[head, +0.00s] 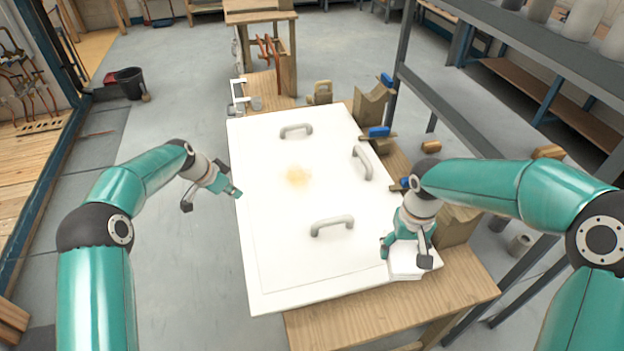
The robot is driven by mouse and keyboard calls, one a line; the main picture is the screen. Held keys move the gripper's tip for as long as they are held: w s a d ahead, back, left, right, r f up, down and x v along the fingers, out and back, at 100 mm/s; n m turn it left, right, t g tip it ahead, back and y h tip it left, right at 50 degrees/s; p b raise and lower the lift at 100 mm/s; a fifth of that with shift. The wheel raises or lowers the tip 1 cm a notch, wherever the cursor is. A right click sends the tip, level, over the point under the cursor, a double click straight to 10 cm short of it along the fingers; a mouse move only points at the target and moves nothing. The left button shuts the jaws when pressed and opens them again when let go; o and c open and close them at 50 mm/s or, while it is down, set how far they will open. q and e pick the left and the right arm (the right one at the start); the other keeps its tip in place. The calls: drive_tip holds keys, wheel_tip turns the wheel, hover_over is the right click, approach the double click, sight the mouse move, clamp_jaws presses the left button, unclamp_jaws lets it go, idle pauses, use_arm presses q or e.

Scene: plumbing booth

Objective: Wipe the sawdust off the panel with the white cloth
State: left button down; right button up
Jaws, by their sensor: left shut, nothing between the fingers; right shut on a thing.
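The white panel (275,240) lies flat on a wooden bench, with three grey handles on it. A small tan patch of sawdust (298,176) lies on the panel, left of its middle. The white cloth (407,264) is at the panel's near right corner, under my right gripper (408,256). My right gripper is shut on the cloth and hides part of it. My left gripper (212,200) is shut and empty, just beyond the panel's left edge, apart from the sawdust.
The handles stand up at the far side (296,130), the right (362,162) and the near side (332,225). Blue-tipped clamps (378,132) and wooden blocks line the right edge. A grey metal rack (480,130) stands at right.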

sight(245, 207)
use_arm(q)
drive_tip(key=shift+f+b, duration=1.9)
drive_tip(key=shift+f, duration=0.35)
use_arm(e)
drive_tip(key=shift+f, duration=1.95)
use_arm(q)
drive_tip(key=shift+r, duration=0.1)
drive_tip(key=shift+r+p, duration=1.25)
drive_tip(key=shift+r, duration=1.7)
use_arm(e)
drive_tip(key=shift+r, duration=1.25)
